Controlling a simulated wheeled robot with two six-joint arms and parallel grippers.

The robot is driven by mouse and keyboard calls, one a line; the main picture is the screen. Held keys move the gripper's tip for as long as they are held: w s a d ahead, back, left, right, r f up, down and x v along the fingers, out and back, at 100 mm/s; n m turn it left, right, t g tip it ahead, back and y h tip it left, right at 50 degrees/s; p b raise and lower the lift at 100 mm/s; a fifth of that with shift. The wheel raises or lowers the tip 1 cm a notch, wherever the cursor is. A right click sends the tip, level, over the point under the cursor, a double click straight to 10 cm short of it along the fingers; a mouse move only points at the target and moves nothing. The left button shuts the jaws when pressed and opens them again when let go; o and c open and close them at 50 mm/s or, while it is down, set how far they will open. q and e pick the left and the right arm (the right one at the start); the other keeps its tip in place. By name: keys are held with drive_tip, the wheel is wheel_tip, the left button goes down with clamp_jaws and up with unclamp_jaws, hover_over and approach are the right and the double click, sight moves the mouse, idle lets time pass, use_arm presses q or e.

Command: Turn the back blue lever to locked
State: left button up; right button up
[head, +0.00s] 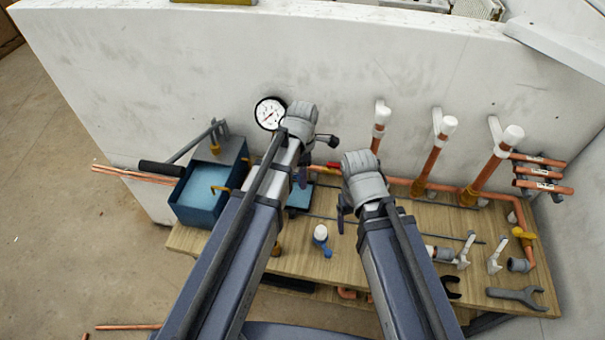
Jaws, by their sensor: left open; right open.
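I cannot make out a clear blue lever in the head view. A small fitting with a white top and a blue part (321,238) stands on the wooden bench (405,258) between my two arms. I cannot tell whether it is one of the levers. My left gripper (316,158) is open and empty over the back of the bench, just right of the round gauge. My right gripper (338,192) is open and empty over the middle of the bench. My arms hide much of the bench between and below them, so a back lever may be hidden.
A white wall (200,85) with the gauge (269,113) rises behind the bench. Copper pipes with white caps (437,143) stand at the back right. A blue tub (202,195) is at the left. A spanner (516,297) and a yellow-handled valve (523,233) are at the right.

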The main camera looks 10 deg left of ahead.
use_arm(q)
wheel_tip(320, 180, up, 6)
drive_tip(key=p, duration=0.4)
drive_tip(key=shift+f+p, duration=0.15)
drive_tip(key=shift+p, duration=0.25)
use_arm(e)
wheel_tip(320, 180, up, 6)
drive_tip(key=shift+f, duration=0.2)
use_arm(q)
drive_tip(key=shift+f, duration=0.1)
drive_tip(key=shift+s+d+f+m, duration=0.1)
drive_tip(key=shift+s+m, duration=0.15)
drive_tip(key=shift+m, duration=0.05)
drive_tip(key=s+d+f+m+b, duration=0.1)
drive_tip(key=s+m, duration=0.5)
drive_tip(key=m, duration=0.6)
drive_tip(key=s+d+f+m+y+b, duration=0.1)
drive_tip(key=s+d+f+m+b, duration=0.1)
drive_tip(key=s+m, duration=0.5)
drive_tip(key=shift+s+d+f+m+b, duration=0.3)
drive_tip(key=shift+d+m+b, duration=0.2)
drive_tip(key=shift+m, duration=2)
use_arm(e)
drive_tip(key=shift+f, duration=2)
